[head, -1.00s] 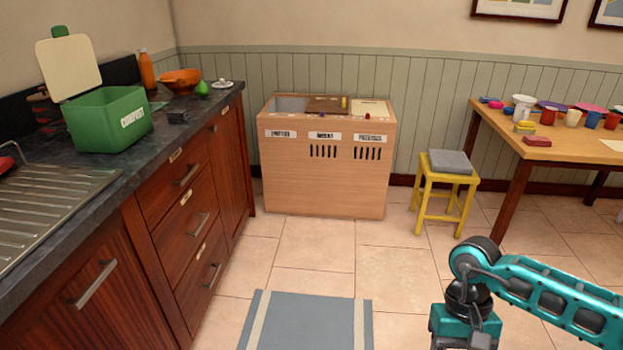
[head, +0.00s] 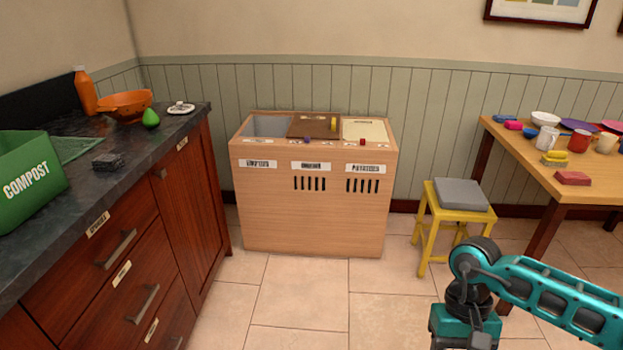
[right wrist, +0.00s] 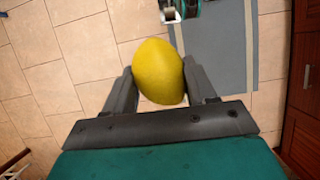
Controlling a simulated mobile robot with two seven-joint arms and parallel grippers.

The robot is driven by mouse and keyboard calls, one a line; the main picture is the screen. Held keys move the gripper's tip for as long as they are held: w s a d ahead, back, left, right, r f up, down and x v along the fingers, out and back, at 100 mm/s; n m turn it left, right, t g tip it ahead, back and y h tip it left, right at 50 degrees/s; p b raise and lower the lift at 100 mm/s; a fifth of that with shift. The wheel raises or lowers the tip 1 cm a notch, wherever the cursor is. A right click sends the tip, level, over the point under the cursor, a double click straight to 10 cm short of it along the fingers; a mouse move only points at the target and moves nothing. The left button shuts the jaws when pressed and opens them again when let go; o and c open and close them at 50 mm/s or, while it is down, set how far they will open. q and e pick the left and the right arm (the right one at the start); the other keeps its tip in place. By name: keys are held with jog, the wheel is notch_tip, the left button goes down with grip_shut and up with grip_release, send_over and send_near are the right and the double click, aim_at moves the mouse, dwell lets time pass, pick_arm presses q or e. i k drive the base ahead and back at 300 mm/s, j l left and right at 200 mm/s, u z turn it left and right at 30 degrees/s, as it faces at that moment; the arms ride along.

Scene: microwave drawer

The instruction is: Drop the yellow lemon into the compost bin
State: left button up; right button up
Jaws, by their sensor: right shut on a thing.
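The yellow lemon (right wrist: 158,71) is between the fingers of my right gripper (right wrist: 160,80), which is shut on it, in the right wrist view. The floor shows behind it. The green compost bin (head: 28,178) stands on the dark counter at the left edge of the head view, cut off by the frame, with its COMPOST label facing out. My right arm shows at the lower right of the head view, but the lemon cannot be made out there. My left gripper is not in view.
A wooden storage box (head: 310,205) stands against the wall ahead. A yellow stool (head: 455,215) and table (head: 560,180) are at right. Floor between is clear.

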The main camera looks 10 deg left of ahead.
aim_at(38, 205)
jog(key=i+j+z, duration=0.1)
jog(key=i+z, duration=0.15)
jog(key=i, duration=0.9)
jog(key=i+u, duration=0.25)
jog(key=i, duration=0.15)
jog(key=i+l+u, duration=0.2)
jog(key=i, duration=0.15)
jog(key=u, duration=2.6)
